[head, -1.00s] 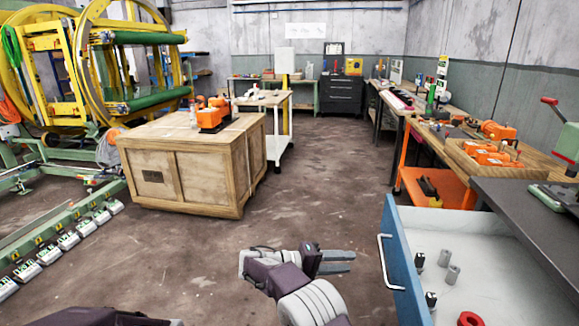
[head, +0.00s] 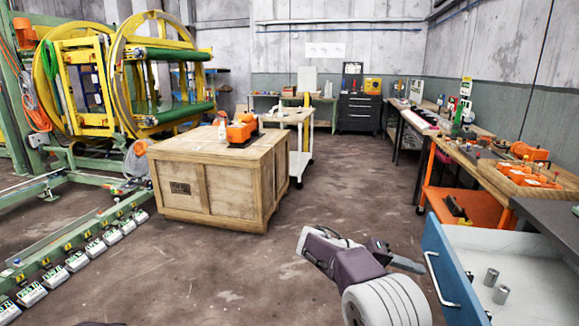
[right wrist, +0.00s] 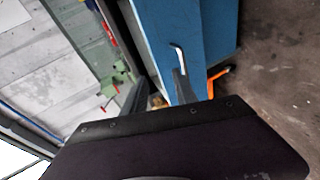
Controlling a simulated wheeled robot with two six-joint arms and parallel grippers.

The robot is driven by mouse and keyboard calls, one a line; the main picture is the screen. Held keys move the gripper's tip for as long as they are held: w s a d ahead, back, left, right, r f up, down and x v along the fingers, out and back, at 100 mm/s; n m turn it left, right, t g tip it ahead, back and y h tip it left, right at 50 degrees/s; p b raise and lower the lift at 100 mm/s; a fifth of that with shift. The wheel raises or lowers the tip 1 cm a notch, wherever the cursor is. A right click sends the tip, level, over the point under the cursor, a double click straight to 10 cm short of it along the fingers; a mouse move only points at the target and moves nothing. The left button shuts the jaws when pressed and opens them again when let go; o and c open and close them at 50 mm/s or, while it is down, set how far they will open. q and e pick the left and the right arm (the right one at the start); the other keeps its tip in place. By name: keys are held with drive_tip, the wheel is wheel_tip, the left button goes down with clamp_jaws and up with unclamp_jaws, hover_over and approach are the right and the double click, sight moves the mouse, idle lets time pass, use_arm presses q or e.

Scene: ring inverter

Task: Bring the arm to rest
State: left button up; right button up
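My right gripper (head: 403,261) is in the lower right of the head view, in the air just left of the blue drawer (head: 447,262). In the right wrist view my right gripper (right wrist: 158,92) has its two fingers apart with nothing between them, and the blue drawer front (right wrist: 172,38) with its pale handle lies beyond. The drawer is pulled open, and grey cylinders (head: 491,277) stand inside it. My left gripper is not in view; only a dark sliver of my left arm shows at the bottom edge of the head view.
A wooden crate (head: 222,180) with orange tools (head: 240,128) on top stands at centre left. A workbench (head: 480,172) runs along the right. A green and yellow machine (head: 125,85) fills the left.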

drive_tip(key=s+d+f+n+g+y, duration=0.1)
drive_tip(key=s+f+y, duration=0.7)
drive_tip(key=s, duration=0.6)
drive_tip(key=s+a+f+t+y, duration=0.1)
drive_tip(key=s+a+f+y, duration=0.5)
drive_tip(key=s+a+f, duration=0.4)
drive_tip(key=w+r+p, duration=0.1)
drive_tip(key=r+p, duration=1.2)
drive_tip(key=p, duration=0.1)
drive_tip(key=w+r+t+p, duration=0.1)
drive_tip(key=w+r+p, duration=0.1)
drive_tip(key=r+p, duration=1.2)
drive_tip(key=shift+w+a+n+t, duration=0.25)
drive_tip(key=shift+a+n+t, duration=0.05)
drive_tip(key=shift+a+n, duration=0.15)
